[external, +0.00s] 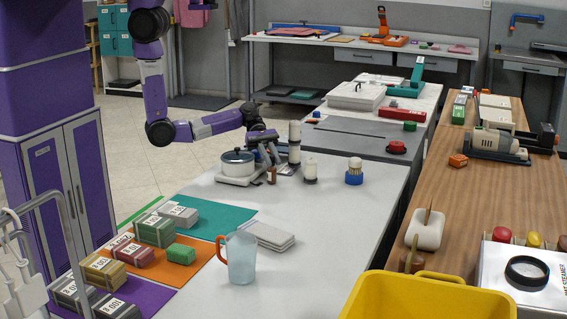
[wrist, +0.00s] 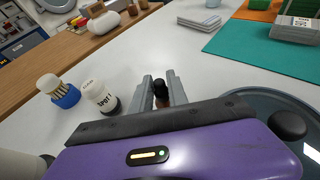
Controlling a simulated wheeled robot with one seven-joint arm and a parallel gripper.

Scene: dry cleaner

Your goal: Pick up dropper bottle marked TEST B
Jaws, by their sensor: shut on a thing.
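A small brown dropper bottle with a dark cap (wrist: 161,92) is between the fingers of my gripper (wrist: 162,88) in the wrist view. My gripper is shut on it. In the external view the bottle (external: 271,175) is low beside the pot, at the fingertips of my gripper (external: 268,165). I cannot read its label. Whether it still touches the table is hard to tell.
A lidded pot (external: 238,163) on a white base stands close to the left of my gripper. A jug (external: 240,258) and grey folded cloths (external: 267,235) are nearer the camera. The table between is clear.

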